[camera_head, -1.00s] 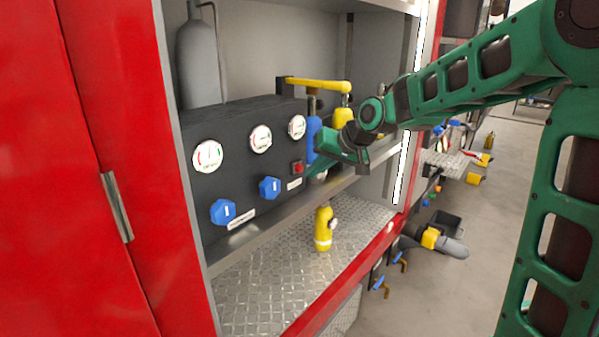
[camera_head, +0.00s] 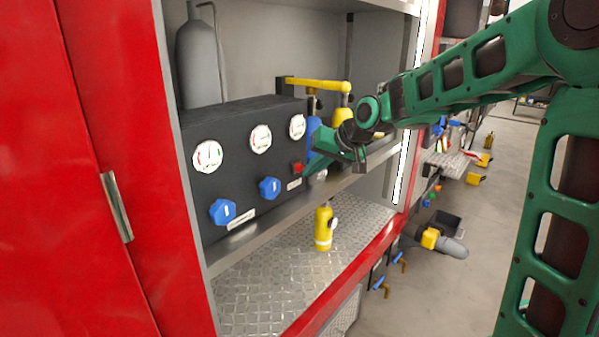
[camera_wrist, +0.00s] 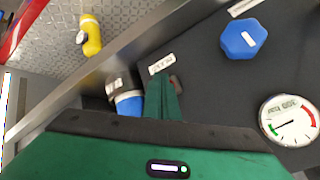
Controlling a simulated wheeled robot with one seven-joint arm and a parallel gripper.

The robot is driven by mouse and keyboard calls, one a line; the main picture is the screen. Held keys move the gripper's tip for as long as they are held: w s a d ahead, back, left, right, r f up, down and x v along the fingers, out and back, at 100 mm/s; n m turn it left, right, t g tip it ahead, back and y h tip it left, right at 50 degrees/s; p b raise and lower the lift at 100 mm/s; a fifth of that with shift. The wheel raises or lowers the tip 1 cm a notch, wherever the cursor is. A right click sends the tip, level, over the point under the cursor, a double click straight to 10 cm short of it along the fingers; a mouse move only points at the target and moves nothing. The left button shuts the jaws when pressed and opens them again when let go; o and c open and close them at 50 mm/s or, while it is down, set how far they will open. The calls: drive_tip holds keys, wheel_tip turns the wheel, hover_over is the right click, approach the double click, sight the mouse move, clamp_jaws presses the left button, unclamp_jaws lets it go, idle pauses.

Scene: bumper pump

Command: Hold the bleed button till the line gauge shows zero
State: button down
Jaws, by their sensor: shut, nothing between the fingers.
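The bleed button is a small red square (camera_head: 297,168) on the black panel (camera_head: 240,165). In the wrist view the button (camera_wrist: 175,83) shows dark red at the edge of my fingertips, partly hidden. My gripper (camera_head: 309,171) is shut and empty, its tips at the button's right side in the head view; I cannot tell whether they press it. A white label (camera_wrist: 161,64) sits beside the button. Three round gauges (camera_head: 208,156), (camera_head: 260,139), (camera_head: 297,126) line the panel's top; which is the line gauge and their readings are too small to tell. One gauge (camera_wrist: 289,120) shows in the wrist view.
Two blue knobs (camera_head: 222,212), (camera_head: 269,188) sit on the panel left of the button. A blue cylinder (camera_head: 314,133) and a yellow lever (camera_head: 318,85) stand close to my gripper. A yellow bottle (camera_head: 323,228) stands on the lower shelf. Red doors (camera_head: 80,170) flank the left.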

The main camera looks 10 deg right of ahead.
drive_tip(key=shift+w+a, duration=0.3)
drive_tip(key=shift+w, duration=0.05)
idle(2.1)
idle(0.4)
drive_tip(key=shift+s+d, duration=0.55)
drive_tip(key=shift+s, duration=0.2)
drive_tip(key=shift+s+d, duration=0.75)
drive_tip(key=shift+s, duration=0.25)
drive_tip(key=shift+s+d, duration=0.7)
drive_tip(key=shift+s, duration=0.3)
drive_tip(key=s+d+f+m+g+h, duration=0.1)
drive_tip(key=s+d+f+g+h, duration=0.15)
drive_tip(key=s+d, duration=0.45)
drive_tip(key=s+d+f+m+g+h, duration=0.1)
drive_tip(key=s+d+f, duration=0.3)
drive_tip(key=s, duration=0.6)
drive_tip(key=s+d+f+m+g, duration=0.1)
drive_tip(key=s+d+g, duration=0.1)
drive_tip(key=s, duration=0.8)
drive_tip(key=s+d+f+m+g, duration=0.2)
drive_tip(key=s+d, duration=0.1)
drive_tip(key=s, duration=0.7)
drive_tip(key=shift+s+f+h, duration=0.15)
drive_tip(key=shift+s+h, duration=0.2)
